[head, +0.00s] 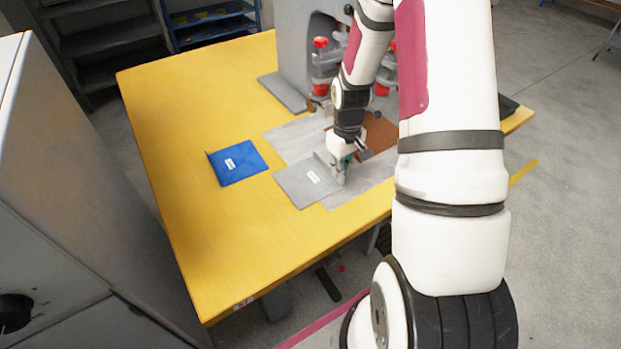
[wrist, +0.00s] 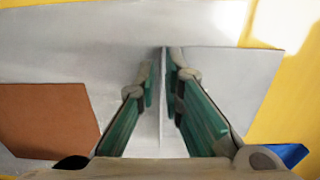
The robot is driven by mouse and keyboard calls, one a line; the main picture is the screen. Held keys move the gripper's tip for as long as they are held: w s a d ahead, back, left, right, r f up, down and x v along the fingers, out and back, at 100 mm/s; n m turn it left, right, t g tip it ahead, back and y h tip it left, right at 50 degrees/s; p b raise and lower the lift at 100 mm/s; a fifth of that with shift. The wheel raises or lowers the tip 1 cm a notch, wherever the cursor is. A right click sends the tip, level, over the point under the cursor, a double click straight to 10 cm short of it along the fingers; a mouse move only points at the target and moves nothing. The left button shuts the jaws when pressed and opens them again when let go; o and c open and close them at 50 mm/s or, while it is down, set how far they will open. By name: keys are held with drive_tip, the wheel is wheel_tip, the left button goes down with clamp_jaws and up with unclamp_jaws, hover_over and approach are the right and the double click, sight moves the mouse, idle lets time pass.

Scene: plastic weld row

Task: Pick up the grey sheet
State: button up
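The grey sheet (head: 303,183) lies on the yellow table with a white label on its top. It has an upturned flange at its right edge, beside my gripper. In the wrist view the grey sheet (wrist: 228,88) is at right, and its flange shows as a thin upright strip between my fingers. My gripper (head: 345,172) points down at that edge. In the wrist view my gripper (wrist: 161,85) has its green-padded fingers on either side of the flange, with a narrow gap showing at the left finger. Contact at the tips is hard to see.
A blue sheet (head: 237,162) with a label lies to the left. A brown sheet (head: 380,132) lies behind my gripper, also in the wrist view (wrist: 45,120). A grey machine (head: 300,45) with red parts stands at the back. The table's left side (head: 180,200) is clear.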

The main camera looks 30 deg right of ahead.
wheel_tip(320, 180, down, 2)
clamp_jaws()
drive_tip(key=shift+r, duration=0.1)
